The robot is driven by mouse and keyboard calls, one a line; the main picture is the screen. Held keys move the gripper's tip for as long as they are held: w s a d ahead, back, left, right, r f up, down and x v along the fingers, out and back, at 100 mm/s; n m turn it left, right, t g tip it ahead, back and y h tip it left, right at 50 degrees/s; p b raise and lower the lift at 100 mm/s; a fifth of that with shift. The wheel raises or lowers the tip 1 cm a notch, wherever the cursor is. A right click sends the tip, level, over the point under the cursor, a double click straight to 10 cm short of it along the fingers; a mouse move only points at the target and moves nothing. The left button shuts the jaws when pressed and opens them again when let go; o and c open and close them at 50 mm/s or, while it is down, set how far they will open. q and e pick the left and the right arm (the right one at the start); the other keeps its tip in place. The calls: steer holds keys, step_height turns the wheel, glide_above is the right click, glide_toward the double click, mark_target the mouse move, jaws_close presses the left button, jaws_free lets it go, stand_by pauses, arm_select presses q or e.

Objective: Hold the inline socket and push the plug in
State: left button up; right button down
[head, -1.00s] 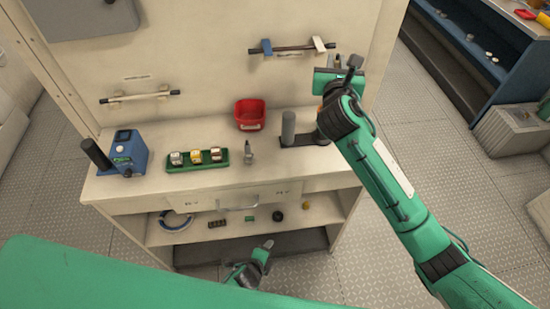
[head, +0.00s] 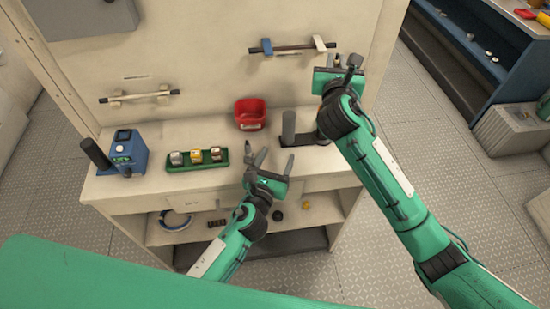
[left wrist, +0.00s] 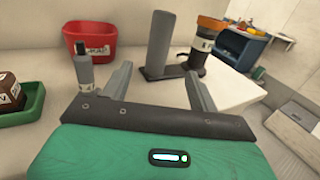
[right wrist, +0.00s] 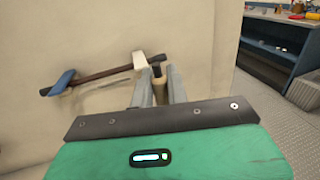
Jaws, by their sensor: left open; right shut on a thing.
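A small grey upright piece with a pale band and a narrower dark top (head: 248,152) stands on the counter. It also shows in the left wrist view (left wrist: 84,70), just left of my left finger. My left gripper (head: 275,158) is open and empty over the counter's front, right of this piece and not around it. My right gripper (head: 337,62) is raised at the right, shut on a small pale cylinder with a dark top (right wrist: 158,84). I cannot tell which piece is the plug and which the inline socket.
A red bin (head: 250,114) stands at the back of the counter. A dark post on a flat base (head: 289,128) is to its right. A green tray with several blocks (head: 197,166) and a blue device (head: 127,150) are at left. Bar handles (head: 290,49) are on the wall.

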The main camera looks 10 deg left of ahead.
mark_target(286, 132)
arm_select(q)
steer(key=shift+w+r, duration=0.15)
steer(key=shift+w, duration=0.55)
arm_select(e)
steer(key=shift+s+d, duration=0.15)
arm_select(q)
steer(key=w, duration=0.3)
steer(key=w+d, duration=0.1)
steer(key=w, duration=0.6)
steer(key=shift+w+d, duration=0.3)
steer(key=c, duration=1.3)
arm_select(e)
steer(key=shift+f+m+h, duration=0.4)
steer(key=shift+f+h, duration=0.2)
steer(key=shift+f, duration=0.75)
